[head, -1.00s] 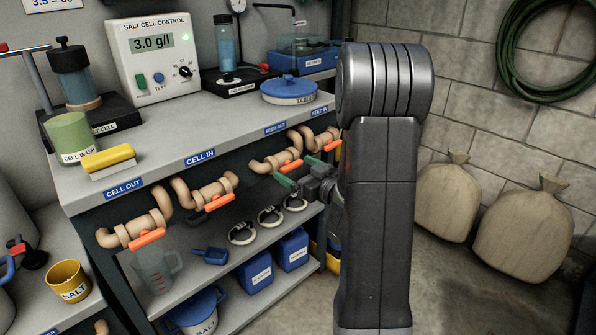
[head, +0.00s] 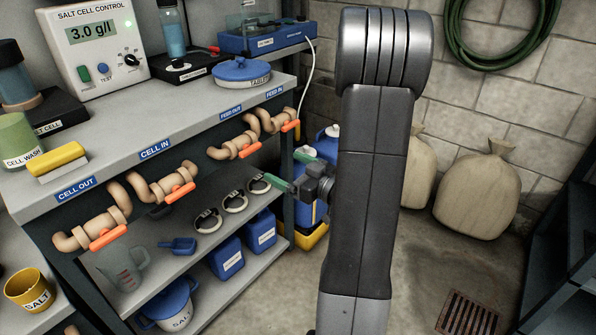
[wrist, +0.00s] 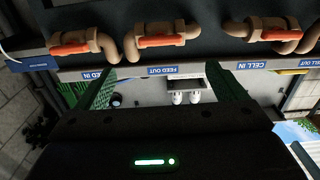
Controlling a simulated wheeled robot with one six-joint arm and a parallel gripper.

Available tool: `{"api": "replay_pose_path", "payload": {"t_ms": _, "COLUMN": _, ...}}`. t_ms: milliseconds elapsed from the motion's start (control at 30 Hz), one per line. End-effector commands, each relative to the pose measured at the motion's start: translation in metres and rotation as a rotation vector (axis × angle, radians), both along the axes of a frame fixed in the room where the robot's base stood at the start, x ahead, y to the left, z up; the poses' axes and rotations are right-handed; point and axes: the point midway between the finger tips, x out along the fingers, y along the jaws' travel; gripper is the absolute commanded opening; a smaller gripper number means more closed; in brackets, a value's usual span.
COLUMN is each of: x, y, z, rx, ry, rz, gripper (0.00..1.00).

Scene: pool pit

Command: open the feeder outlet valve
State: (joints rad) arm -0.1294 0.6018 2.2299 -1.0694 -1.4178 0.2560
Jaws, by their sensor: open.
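The FEED OUT valve (head: 226,151) is a tan bent pipe with an orange lever under the bench edge, below the blue FEED OUT label (head: 231,111). Its lever (head: 248,151) lies lengthwise, roughly along the bench front, like its neighbours' levers. My gripper (head: 290,170), with green fingers, is open and empty, apart from the valve, to its right and slightly lower in the head view. In the upside-down wrist view, the FEED OUT lever (wrist: 162,41) shows beyond and above the spread fingers, between them across the picture. Part of my gripper is hidden behind my arm.
The FEED IN valve (head: 290,126) is close to my gripper on the right. The CELL IN valve (head: 178,193) and CELL OUT valve (head: 107,237) are further left. Blue and yellow containers (head: 325,142) stand behind my gripper.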

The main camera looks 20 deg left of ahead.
Motion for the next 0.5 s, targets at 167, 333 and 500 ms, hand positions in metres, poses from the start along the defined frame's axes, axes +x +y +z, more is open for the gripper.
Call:
{"api": "replay_pose_path", "payload": {"t_ms": 167, "x": -0.007, "y": -0.018, "z": 0.000, "rx": -0.001, "ry": -0.001, "rz": -0.003, "gripper": 0.91}}
{"api": "replay_pose_path", "payload": {"t_ms": 333, "x": -0.010, "y": -0.025, "z": 0.000, "rx": 0.000, "ry": -0.001, "rz": -0.001, "gripper": 0.91}}
{"api": "replay_pose_path", "payload": {"t_ms": 500, "x": -0.011, "y": -0.026, "z": 0.000, "rx": 0.000, "ry": -0.001, "rz": 0.000, "gripper": 0.91}}
